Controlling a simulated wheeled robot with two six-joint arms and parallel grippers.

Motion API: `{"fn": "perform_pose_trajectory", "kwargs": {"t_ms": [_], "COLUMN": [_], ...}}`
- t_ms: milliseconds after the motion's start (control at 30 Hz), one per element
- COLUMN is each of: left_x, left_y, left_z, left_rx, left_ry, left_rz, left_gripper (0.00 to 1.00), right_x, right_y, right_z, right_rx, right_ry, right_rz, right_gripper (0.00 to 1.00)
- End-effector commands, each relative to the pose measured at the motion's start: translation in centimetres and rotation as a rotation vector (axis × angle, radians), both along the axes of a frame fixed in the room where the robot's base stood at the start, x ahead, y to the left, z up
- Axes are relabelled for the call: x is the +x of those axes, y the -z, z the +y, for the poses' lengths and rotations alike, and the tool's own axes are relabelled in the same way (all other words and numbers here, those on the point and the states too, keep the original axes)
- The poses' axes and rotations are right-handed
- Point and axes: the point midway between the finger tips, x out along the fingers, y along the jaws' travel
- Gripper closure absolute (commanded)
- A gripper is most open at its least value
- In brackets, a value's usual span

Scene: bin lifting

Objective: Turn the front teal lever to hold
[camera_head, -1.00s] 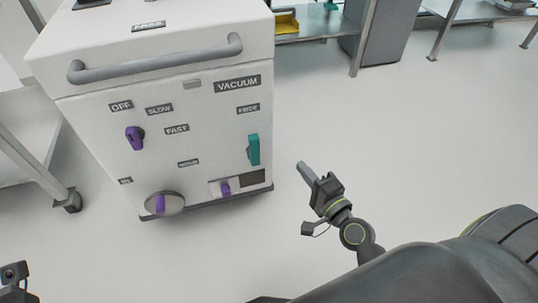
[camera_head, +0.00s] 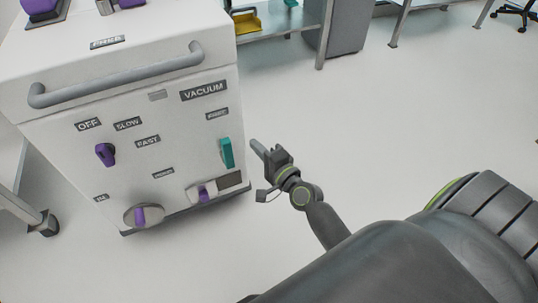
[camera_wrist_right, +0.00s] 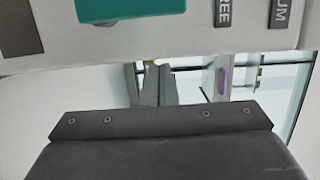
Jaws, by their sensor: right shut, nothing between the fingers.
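The teal lever (camera_head: 227,153) is on the front panel of a white machine (camera_head: 60,135), at its right side below the VACUUM label (camera_head: 203,91). It stands close to upright in the head view. It also shows large and cropped at the top of the right wrist view (camera_wrist_right: 130,8). My right gripper (camera_head: 257,149) is shut and empty, just right of the lever and apart from it, with its fingers pointing towards the machine. In the wrist view the fingers (camera_wrist_right: 157,85) show together. My left gripper is not in view.
A purple knob (camera_head: 105,154) sits on the panel's left, with purple-handled fittings (camera_head: 203,193) lower down. A grey bar handle (camera_head: 115,75) juts out above. The floor (camera_head: 400,130) right of the machine is clear. Benches stand behind.

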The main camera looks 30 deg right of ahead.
Motion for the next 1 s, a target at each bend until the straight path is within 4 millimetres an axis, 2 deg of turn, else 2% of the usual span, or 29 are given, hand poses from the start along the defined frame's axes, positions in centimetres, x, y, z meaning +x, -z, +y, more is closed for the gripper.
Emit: {"fn": "perform_pose_trajectory", "kwargs": {"t_ms": [67, 200, 400, 1000], "left_x": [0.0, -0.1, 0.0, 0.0], "left_y": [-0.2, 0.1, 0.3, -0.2], "left_z": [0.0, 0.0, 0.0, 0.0], "left_rx": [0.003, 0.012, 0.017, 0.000], "left_ry": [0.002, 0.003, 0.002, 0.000], "left_rz": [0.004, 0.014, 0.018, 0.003], "left_gripper": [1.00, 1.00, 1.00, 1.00], "right_x": [1.4, 1.3, 1.5, 1.5], "right_y": [-0.1, 0.0, 0.0, -0.2], "right_z": [0.4, 2.4, 3.8, 4.2], "right_rx": [0.001, 0.004, 0.002, -0.019], "right_ry": [-0.001, 0.001, 0.000, 0.000], "right_rz": [-0.001, -0.001, 0.000, 0.003], "right_gripper": [1.00, 1.00, 1.00, 1.00]}}
